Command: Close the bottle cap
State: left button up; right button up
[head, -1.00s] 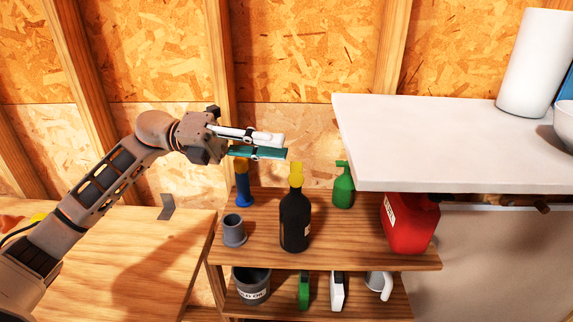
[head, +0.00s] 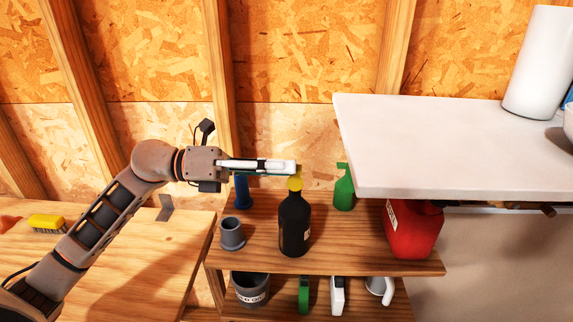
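A dark bottle (head: 294,226) stands upright on the wooden shelf in the head view. Its yellow cap (head: 295,184) is at the top of the neck; the upper part is mostly hidden by my fingertips. My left gripper (head: 292,167) reaches in from the left, its fingertips at the cap. One pale finger lies in front of the other, so the gap between them is hidden. I cannot tell whether they touch the cap or whether it is seated. My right gripper is not in view.
A grey cup (head: 232,233) and a blue object (head: 242,193) are to the left. A lower shelf holds several items.

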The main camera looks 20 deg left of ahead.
pick_arm(q)
jog(key=shift+w+d, duration=0.15)
jog(key=shift+d, duration=0.45)
grip_shut()
